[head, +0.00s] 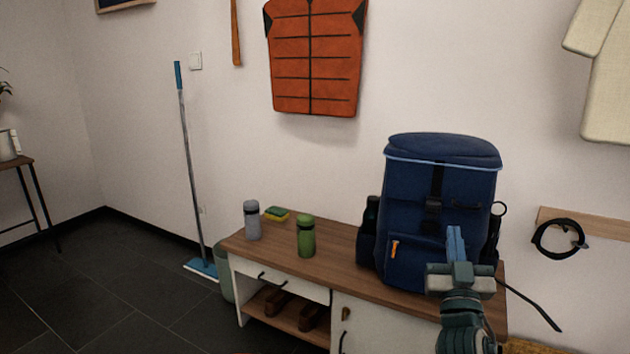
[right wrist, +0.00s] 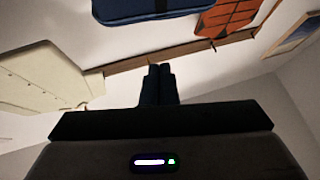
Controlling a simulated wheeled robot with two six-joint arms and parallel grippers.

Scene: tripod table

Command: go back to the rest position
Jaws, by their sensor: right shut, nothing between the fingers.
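My right gripper (head: 456,243) is in the head view at the lower right, in front of the blue backpack (head: 440,180). It points upward, its fingers are together, and nothing is held. In the right wrist view the shut fingers (right wrist: 158,84) point towards the wall, with part of the blue backpack (right wrist: 150,8) beyond them at the top. I cannot tell whether the gripper touches the backpack. My left gripper is in neither view.
The backpack stands on a wooden-topped bench (head: 335,262), with a green bottle (head: 306,237), a grey bottle (head: 252,220) and a sponge (head: 277,214) to its left. A mop (head: 190,150) leans on the wall. The dark floor (head: 110,290) at left is clear.

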